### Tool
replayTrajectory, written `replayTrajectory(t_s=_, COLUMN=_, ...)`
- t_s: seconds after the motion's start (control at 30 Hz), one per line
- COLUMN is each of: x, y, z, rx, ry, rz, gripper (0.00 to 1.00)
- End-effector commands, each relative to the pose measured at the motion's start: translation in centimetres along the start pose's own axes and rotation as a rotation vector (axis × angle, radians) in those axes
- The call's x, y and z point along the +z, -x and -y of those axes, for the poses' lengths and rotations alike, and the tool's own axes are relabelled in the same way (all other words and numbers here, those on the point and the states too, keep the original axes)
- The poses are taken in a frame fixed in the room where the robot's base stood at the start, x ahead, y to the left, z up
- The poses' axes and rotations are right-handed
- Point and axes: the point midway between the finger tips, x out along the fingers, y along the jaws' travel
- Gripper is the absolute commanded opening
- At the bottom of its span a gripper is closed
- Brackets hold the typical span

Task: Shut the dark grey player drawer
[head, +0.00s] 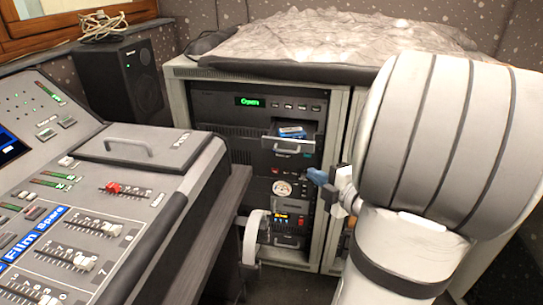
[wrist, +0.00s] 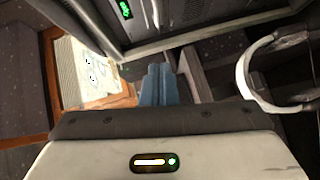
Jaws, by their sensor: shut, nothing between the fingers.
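The dark grey player drawer (head: 292,145) stands out from the rack in the head view, with a blue item (head: 292,132) lying in it. A grey handle and a small green light show on its front. The display above it reads "Open". My gripper (head: 318,178) is just below and right of the drawer front in the head view, with its blue fingers together and empty. Whether it touches the drawer cannot be told. In the wrist view the blue fingers (wrist: 158,84) are side by side; a dark unit with a green light lies beyond them, and I cannot tell which.
The rack (head: 209,101) holds further units below the drawer. A mixing console (head: 75,235) with faders stands at left, and a white curved hoop (head: 252,238) is low between it and the rack. A black speaker (head: 118,78) stands behind. A grey cloth covers the rack top.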

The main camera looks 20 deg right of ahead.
Motion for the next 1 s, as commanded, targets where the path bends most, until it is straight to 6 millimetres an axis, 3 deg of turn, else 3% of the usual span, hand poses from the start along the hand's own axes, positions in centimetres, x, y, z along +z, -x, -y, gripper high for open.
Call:
replayTrajectory(t_s=0.83, x=-1.5, y=-5.5, z=-0.5, rx=-0.002, ry=0.005, rz=-0.040, gripper=0.00)
replayTrajectory(t_s=1.0, x=-1.6, y=-9.5, z=0.1, rx=0.000, ry=0.010, rz=-0.043, gripper=0.00)
